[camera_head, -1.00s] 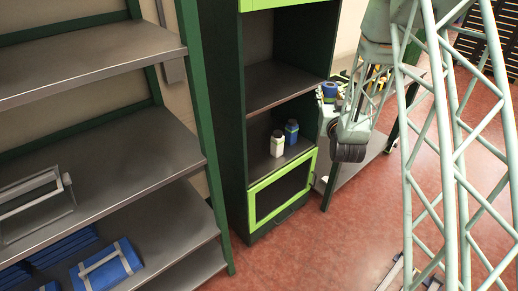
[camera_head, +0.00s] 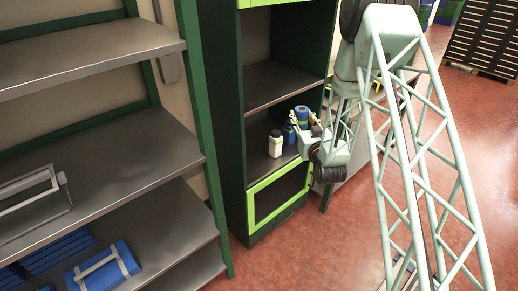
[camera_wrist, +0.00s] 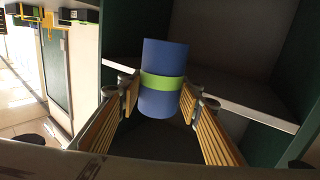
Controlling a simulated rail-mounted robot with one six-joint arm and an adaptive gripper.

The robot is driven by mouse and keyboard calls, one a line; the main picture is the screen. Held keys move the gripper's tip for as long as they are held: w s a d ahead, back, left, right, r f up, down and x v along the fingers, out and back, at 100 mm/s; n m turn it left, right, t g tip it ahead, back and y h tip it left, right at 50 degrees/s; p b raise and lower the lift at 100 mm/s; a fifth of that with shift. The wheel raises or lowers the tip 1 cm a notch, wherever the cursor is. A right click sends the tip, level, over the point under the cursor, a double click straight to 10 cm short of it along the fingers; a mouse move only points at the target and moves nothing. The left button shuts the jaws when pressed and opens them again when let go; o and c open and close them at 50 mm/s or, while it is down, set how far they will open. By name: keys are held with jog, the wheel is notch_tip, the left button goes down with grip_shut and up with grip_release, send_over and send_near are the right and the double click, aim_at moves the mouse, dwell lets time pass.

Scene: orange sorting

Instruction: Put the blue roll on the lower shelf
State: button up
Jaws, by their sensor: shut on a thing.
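The blue roll (camera_head: 301,112) is held in front of the open cabinet, at the right side of its lower compartment. In the wrist view the roll (camera_wrist: 163,62) stands nearly upright, with a green band around its middle. My gripper (camera_wrist: 158,97) is shut on it, with yellow-padded fingers on both sides. In the head view my gripper (camera_head: 306,130) is partly hidden by my arm. The lower shelf (camera_head: 257,153) is dark grey and carries a white bottle (camera_head: 276,146) and a blue bottle (camera_head: 289,134). I cannot tell whether the roll is over the shelf.
The upper shelf (camera_head: 275,82) is empty; its edge also shows behind the roll in the wrist view (camera_wrist: 235,98). A large rack (camera_head: 110,160) with a metal frame and blue boxes stands at left.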

jog(key=s+a+f+n+g+y+b, duration=0.1)
jog(key=s+a+f+n+y+b, duration=0.1)
jog(key=a+f, duration=0.5)
jog(key=s+a+f+n+g+y+b, duration=0.1)
jog(key=a+f, duration=0.7)
jog(key=f, duration=1.1)
jog(key=s+n+y+b, duration=0.1)
jog(key=s+y+b, duration=0.1)
jog(key=y, duration=0.1)
jog(key=shift+a+g, duration=0.25)
jog(key=shift+g, duration=0.05)
jog(key=shift+w, duration=0.1)
jog(key=b, duration=0.3)
send_over(252, 165)
jog(key=shift+s+d+f, duration=0.1)
jog(key=shift+s+f, duration=0.15)
jog(key=shift+f, duration=0.45)
jog(key=shift+w+f+b, duration=0.2)
jog(key=shift+f+b, duration=0.25)
jog(key=shift+f, duration=0.45)
jog(key=shift+w+f+b, duration=0.15)
jog(key=shift+f+b, duration=0.25)
jog(key=shift+f, duration=0.5)
jog(key=shift+f, duration=0.1)
